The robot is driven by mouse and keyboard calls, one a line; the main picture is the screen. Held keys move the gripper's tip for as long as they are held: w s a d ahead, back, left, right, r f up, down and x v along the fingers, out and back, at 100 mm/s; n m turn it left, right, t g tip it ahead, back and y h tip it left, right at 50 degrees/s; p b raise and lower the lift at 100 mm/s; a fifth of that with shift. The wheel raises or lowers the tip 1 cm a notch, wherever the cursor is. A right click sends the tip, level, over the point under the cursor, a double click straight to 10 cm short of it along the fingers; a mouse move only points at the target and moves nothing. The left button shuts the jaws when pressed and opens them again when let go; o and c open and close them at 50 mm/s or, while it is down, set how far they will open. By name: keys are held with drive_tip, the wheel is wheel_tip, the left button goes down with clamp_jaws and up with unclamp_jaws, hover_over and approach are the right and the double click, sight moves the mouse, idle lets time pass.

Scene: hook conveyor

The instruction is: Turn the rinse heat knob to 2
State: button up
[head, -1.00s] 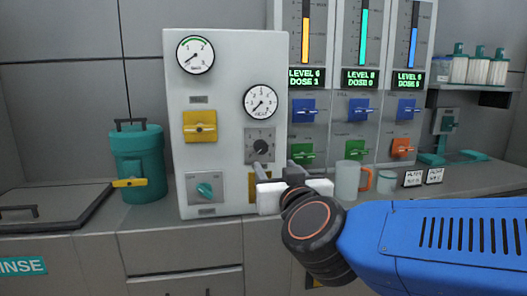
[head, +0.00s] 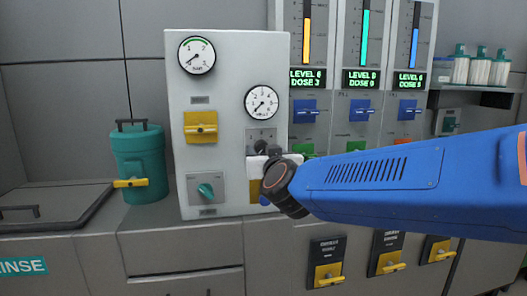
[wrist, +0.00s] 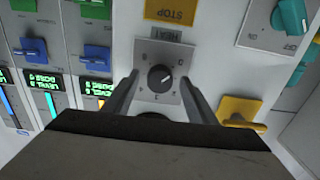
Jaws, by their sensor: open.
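The heat knob (wrist: 160,78) is a round black knob with a white pointer mark on a square grey plate (wrist: 148,51), seen upside down in the wrist view. Its mark points to the upper right there; the digits around it are too small to read surely. In the head view the knob's plate (head: 252,134) is on the white panel below the heat gauge (head: 261,103), and my arm's end largely covers the knob. My gripper (wrist: 158,76) is open and empty, one finger on each side of the knob. It also shows in front of the plate in the head view (head: 264,150).
Beside the plate are a yellow valve handle (head: 200,126), a teal knob (head: 206,190) and a yellow stop plate (wrist: 171,10). Blue dosing handles (head: 306,111) are on the right. A teal canister (head: 141,163) stands left of the panel.

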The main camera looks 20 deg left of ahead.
drive_tip(key=shift+w+a, duration=0.2)
drive_tip(key=shift+w, duration=0.15)
drive_tip(key=c, duration=1.1)
drive_tip(key=shift+o, duration=0.2)
